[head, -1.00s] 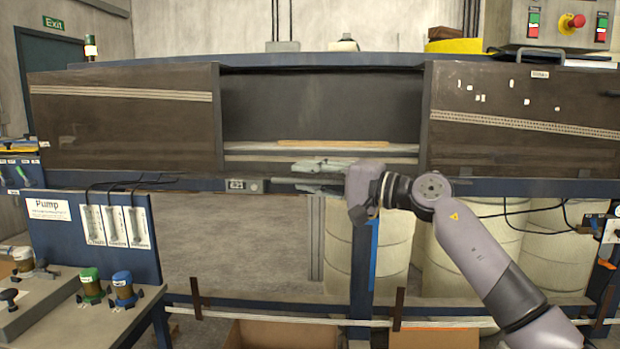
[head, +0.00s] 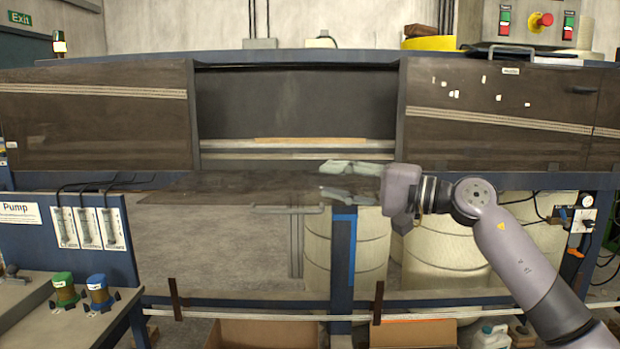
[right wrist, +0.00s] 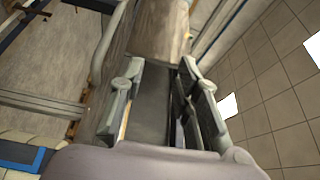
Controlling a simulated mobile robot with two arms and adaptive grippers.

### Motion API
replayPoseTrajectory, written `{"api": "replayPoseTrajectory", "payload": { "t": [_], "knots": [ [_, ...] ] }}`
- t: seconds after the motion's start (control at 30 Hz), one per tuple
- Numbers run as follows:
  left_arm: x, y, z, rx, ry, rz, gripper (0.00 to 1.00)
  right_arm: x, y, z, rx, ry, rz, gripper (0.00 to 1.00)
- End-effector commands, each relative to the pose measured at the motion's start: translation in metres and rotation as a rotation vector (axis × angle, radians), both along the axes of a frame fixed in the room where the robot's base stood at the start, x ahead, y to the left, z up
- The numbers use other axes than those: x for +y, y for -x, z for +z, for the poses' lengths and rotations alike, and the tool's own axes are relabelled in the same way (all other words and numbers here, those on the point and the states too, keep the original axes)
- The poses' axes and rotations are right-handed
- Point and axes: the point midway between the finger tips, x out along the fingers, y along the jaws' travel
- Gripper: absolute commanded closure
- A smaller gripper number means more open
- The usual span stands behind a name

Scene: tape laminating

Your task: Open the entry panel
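The entry panel (head: 240,187) is a dark brown board hinged along the lower edge of the opening in the middle of the machine front. In the head view it lies folded out toward me, close to flat, with its upper face showing. A grey bar handle (head: 262,209) is at its near edge. My right gripper (head: 328,180) is at the panel's right end, with its fingers apart, one above the other. The right wrist view shows the fingers (right wrist: 160,95) spread, with a brown surface beyond them. Contact with the panel cannot be told. My left gripper is not in view.
Dark closed panels stand left (head: 95,125) and right (head: 500,120) of the opening. A blue post (head: 342,255) and pale drums (head: 455,255) are below. A pump bench with green and blue capped fittings is at lower left. Cardboard boxes lie on the floor.

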Motion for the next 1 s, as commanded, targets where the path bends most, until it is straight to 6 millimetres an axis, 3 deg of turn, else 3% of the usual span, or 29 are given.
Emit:
{"api": "replayPoseTrajectory", "payload": {
  "t": [0.17, 0.47, 0.63, 0.77, 0.83, 0.97, 1.0],
  "knots": [
    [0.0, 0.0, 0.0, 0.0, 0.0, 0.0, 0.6, -0.015, 0.006, -0.001, 0.001, 0.0, 0.0, 0.7],
    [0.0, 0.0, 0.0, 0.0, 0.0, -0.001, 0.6, -0.016, 0.007, -0.002, 0.001, 0.001, 0.001, 0.7],
    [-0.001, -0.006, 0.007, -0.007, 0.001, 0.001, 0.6, -0.01, 0.01, -0.008, 0.069, -0.088, 0.012, 0.81],
    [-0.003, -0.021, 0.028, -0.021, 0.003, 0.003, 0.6, -0.001, 0.017, -0.022, 0.304, -0.39, 0.046, 0.9],
    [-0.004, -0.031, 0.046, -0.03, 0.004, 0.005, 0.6, -0.004, 0.02, -0.033, 0.499, -0.633, 0.072, 0.95],
    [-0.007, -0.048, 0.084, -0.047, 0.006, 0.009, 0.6, -0.033, 0.02, -0.066, 0.897, -1.123, 0.118, 1.0],
    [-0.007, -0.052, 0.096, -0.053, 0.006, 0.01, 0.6, -0.045, 0.02, -0.082, 1.021, -1.278, 0.13, 1.0]
  ]
}}
